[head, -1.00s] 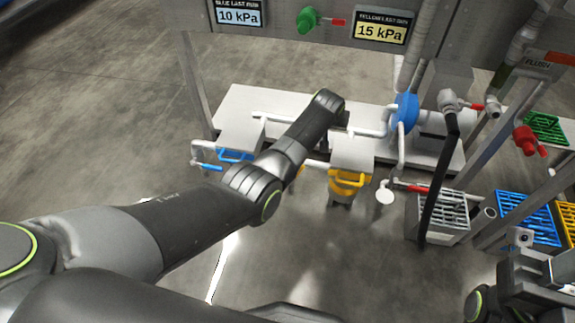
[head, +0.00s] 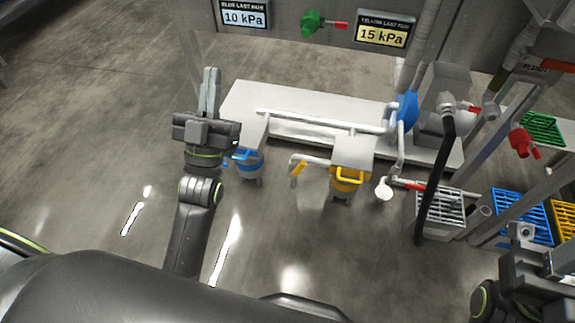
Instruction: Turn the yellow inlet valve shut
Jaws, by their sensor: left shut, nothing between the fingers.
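The yellow inlet valve handle (head: 299,168) is a short yellow lever on the bent white pipe left of the yellow canister (head: 347,179). It slants beside the pipe's downturned end; I cannot tell from this whether the valve is open or shut. My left gripper (head: 210,78) is shut and empty, fingers pointing away from me, well left of the yellow handle and touching nothing visible. Part of my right gripper (head: 560,262) shows at the lower right edge, far from the valve; its fingertips are not clear.
The blue canister (head: 247,160) stands between my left gripper and the yellow valve, its inlet side partly hidden by my gripper. A white bench (head: 285,110) lies behind. A grey crate (head: 440,217) stands right. Floor in front of the canisters is clear.

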